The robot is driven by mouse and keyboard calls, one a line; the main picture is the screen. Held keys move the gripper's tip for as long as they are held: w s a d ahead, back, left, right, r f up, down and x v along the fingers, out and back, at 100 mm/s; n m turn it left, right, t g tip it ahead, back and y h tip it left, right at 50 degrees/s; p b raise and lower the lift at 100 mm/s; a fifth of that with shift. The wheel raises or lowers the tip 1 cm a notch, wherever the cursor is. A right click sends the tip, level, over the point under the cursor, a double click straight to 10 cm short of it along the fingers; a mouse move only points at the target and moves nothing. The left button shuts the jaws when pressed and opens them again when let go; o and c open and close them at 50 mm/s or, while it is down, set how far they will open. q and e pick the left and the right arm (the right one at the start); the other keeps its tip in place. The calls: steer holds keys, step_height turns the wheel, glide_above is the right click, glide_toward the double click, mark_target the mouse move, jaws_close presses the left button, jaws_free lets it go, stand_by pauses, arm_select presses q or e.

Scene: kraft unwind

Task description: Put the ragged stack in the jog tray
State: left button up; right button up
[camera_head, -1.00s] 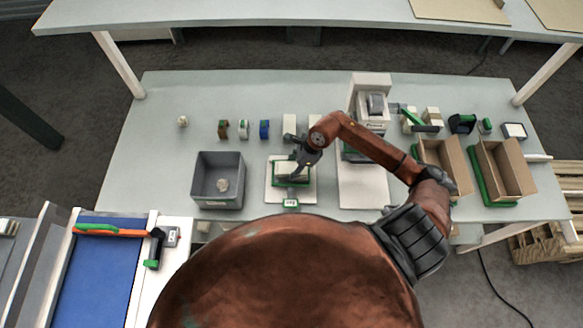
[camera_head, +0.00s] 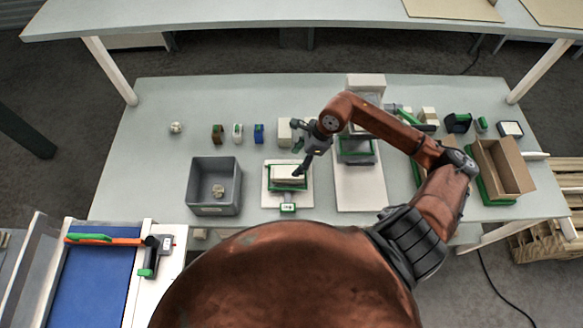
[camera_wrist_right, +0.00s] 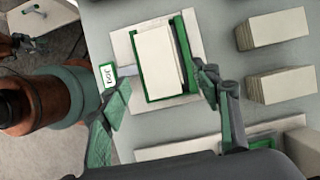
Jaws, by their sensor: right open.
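The jog tray (camera_head: 270,184) is a green-edged tray on a white board with a small green-framed label (camera_head: 288,208). The right wrist view shows the tray's green rim (camera_wrist_right: 189,38) and the label, which reads JOG (camera_wrist_right: 107,75). A pale paper stack (camera_head: 287,172) lies inside the tray, flat; its top also shows in the wrist view (camera_wrist_right: 157,58). I cannot tell how even its edges are. My right gripper (camera_head: 300,168) is over the tray's right part. Its fingers (camera_wrist_right: 163,92) are apart, with nothing held between them. My left gripper is out of view.
Two pale stacks stand beyond the tray (camera_wrist_right: 272,28) (camera_wrist_right: 280,83). A grey bin (camera_head: 214,208) with a small pale object inside is left of the tray. A white-based machine (camera_head: 360,190) stands to the right, with an open cardboard box (camera_head: 503,165) farther right.

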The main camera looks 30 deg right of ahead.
steer(key=shift+v, duration=1.45)
